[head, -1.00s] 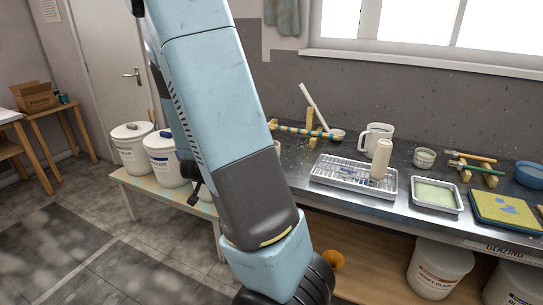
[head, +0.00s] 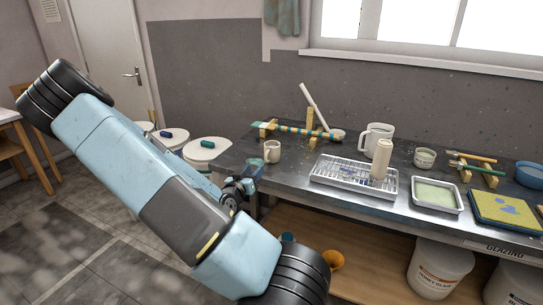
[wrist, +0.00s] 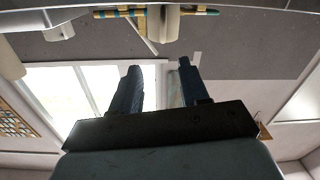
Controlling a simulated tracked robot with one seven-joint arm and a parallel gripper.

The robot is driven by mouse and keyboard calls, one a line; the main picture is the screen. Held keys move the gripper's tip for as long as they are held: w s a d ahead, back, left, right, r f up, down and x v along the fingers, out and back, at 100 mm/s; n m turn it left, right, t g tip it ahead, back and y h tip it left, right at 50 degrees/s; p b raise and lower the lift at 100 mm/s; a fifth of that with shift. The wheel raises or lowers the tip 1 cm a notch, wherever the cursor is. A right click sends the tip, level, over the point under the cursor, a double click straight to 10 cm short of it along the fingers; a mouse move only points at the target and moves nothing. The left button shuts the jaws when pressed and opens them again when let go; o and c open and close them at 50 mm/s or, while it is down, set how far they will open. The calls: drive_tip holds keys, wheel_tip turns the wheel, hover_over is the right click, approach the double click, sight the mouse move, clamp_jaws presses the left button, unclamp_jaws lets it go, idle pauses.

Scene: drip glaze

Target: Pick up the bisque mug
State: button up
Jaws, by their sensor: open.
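The bisque mug (head: 272,152), small and pale beige, stands upright near the left end of the metal table, in front of a striped stick. A beige shape that looks like it shows at the top of the wrist view (wrist: 159,23), cut off by the frame edge. My gripper (head: 250,176) is at the table's left end, below and left of the mug in the head view and apart from it. In the wrist view my gripper (wrist: 159,72) has its two dark blue fingers spread with nothing between them.
A wire-racked tray (head: 335,181) with a cream bottle (head: 381,160) stands right of the mug. A white jug (head: 376,138) is behind it. The striped stick (head: 300,130) lies on wooden supports behind the mug. Lidded buckets (head: 205,150) stand left of the table.

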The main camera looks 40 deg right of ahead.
sight(266, 155)
drive_tip(key=x, duration=0.8)
drive_tip(key=shift+w+d, duration=0.1)
drive_tip(key=shift+d, duration=0.05)
drive_tip(key=shift+w+x, duration=0.15)
drive_tip(key=shift+x, duration=1.15)
drive_tip(key=shift+w+x, duration=0.15)
drive_tip(key=shift+x, duration=1.2)
drive_tip(key=shift+f, duration=0.1)
drive_tip(key=shift+c, duration=0.4)
clamp_jaws()
